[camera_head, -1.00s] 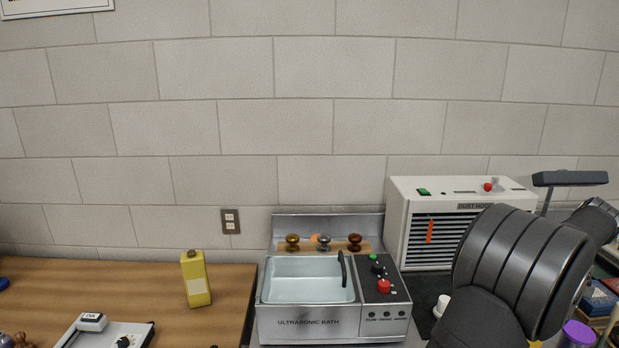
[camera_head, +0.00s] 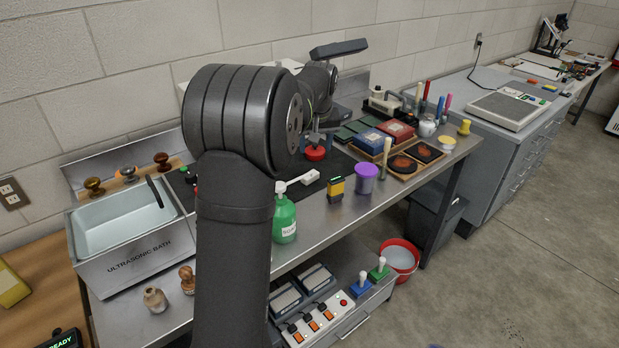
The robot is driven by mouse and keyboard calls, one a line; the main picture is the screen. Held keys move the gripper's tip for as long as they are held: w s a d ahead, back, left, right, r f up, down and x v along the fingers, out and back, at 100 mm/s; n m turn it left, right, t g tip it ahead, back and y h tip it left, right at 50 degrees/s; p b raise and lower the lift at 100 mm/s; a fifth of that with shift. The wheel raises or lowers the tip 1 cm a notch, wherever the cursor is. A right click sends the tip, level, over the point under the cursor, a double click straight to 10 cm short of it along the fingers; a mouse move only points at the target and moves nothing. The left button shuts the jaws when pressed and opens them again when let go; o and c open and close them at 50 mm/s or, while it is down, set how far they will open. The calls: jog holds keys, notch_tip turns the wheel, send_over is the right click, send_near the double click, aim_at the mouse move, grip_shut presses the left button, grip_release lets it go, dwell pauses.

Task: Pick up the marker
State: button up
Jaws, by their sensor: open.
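I cannot pick out the marker for certain. Several slim upright sticks stand at the back right of the steel bench, among them a red one (camera_head: 426,91), a blue one (camera_head: 440,106) and a pink one (camera_head: 447,103); any could be a marker. My gripper (camera_head: 314,141) is small in view, over the bench's back middle, partly hidden behind my own arm. It is open, and nothing shows held in it. A red round object (camera_head: 315,153) is just below it; I cannot tell whether they touch.
A green soap bottle (camera_head: 284,218), a purple-lidded jar (camera_head: 366,178) and a yellow-and-black box (camera_head: 335,188) stand along the bench front. The ultrasonic bath (camera_head: 137,262) is at left. A grey cabinet (camera_head: 490,150) stands to the right, with open floor in front.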

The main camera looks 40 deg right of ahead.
jog(key=w+a+m+g+h, duration=0.2)
jog(key=w+a+m+h, duration=0.3)
jog(key=m, duration=0.5)
jog(key=shift+y, duration=0.4)
jog(key=x, duration=1.1)
jog(key=shift+s+a+f, duration=0.1)
jog(key=shift+s+a, duration=0.15)
jog(key=shift+w+x, duration=0.15)
jog(key=shift+x, duration=1.2)
jog(key=shift+w+x, duration=0.1)
jog(key=shift+x, duration=1.25)
jog(key=shift+a, duration=0.1)
jog(key=c, duration=1.1)
